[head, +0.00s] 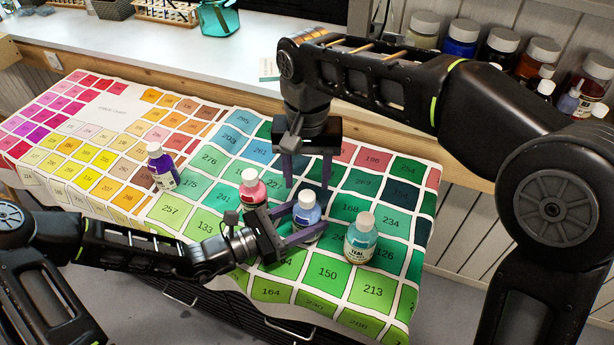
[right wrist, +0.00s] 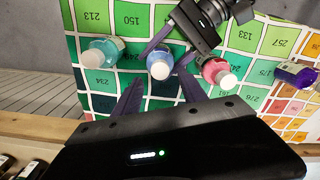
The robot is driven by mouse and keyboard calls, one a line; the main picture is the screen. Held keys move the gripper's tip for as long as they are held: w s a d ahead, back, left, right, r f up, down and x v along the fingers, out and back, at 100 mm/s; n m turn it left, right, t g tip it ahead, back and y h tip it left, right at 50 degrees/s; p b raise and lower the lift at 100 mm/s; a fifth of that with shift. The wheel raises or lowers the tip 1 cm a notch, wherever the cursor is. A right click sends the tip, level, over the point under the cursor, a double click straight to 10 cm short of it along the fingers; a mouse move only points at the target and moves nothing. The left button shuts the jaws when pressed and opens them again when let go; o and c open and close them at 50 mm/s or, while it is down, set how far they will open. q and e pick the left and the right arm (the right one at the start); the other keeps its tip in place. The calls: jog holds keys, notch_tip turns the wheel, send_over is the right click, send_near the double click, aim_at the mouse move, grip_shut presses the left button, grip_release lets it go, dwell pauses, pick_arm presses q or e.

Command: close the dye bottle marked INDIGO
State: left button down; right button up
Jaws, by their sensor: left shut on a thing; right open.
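My left gripper (head: 303,221) is shut on a small blue bottle (head: 309,229) with a white cap (head: 307,200), upright on the colour chart. Its label is too small and covered to read, so I cannot confirm INDIGO. I cannot tell how tightly the cap sits. My right gripper (head: 307,184) is open, fingers pointing down either side of a gap just above and behind that cap. In the right wrist view the white cap (right wrist: 160,69) shows just beyond the open fingertips (right wrist: 160,86), not between them.
A red bottle (head: 252,190) stands just left of the held one, a teal bottle (head: 361,240) right, and a purple bottle (head: 163,170) farther left, all white-capped. Several jars (head: 462,36) stand on the back shelf.

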aim_at(307, 196)
jog(key=shift+a, duration=0.1)
jog(key=shift+s+a+r, duration=0.25)
jog(key=shift+s+a, duration=0.1)
jog(key=shift+a, duration=0.35)
jog(key=n, duration=0.1)
jog(key=r+n, duration=0.1)
jog(key=n, duration=0.1)
jog(key=r+n, duration=0.1)
jog(key=shift+w+d+r+n, duration=0.2)
jog(key=shift+w+n, duration=0.05)
jog(key=shift+n, duration=0.05)
jog(key=n, duration=0.2)
jog(key=d, duration=0.1)
jog(key=shift+w+d+r+n, duration=0.1)
jog(key=shift+w+r+n, duration=0.15)
jog(key=shift+n, duration=0.15)
jog(key=shift+s+n, duration=0.15)
jog(key=shift+n, duration=0.95)
jog(key=shift+f, duration=4)
